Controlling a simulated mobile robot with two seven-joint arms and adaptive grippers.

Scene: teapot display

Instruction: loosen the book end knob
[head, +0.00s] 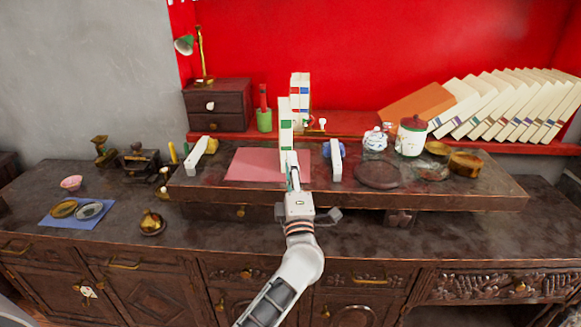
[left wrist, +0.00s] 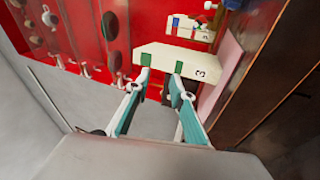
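A small red part with a pale round knob (head: 322,122) shows beside the books on the back shelf; I cannot tell for sure that it is the book end knob. A red and white piece (left wrist: 209,6) also shows at the top of the left wrist view. My left gripper (head: 292,160) is in front of an upright cream book (head: 285,115) with green bands. The green-banded book (left wrist: 190,63) lies just past the fingertips; contact is unclear. My right gripper is out of view.
More books (head: 300,88) stand behind the banded book. A pink mat (head: 250,165) lies on the raised dark board. White pieces (head: 201,154) and (head: 336,163) flank the gripper. A lidded jar (head: 411,138) stands to the right, below leaning books (head: 500,105).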

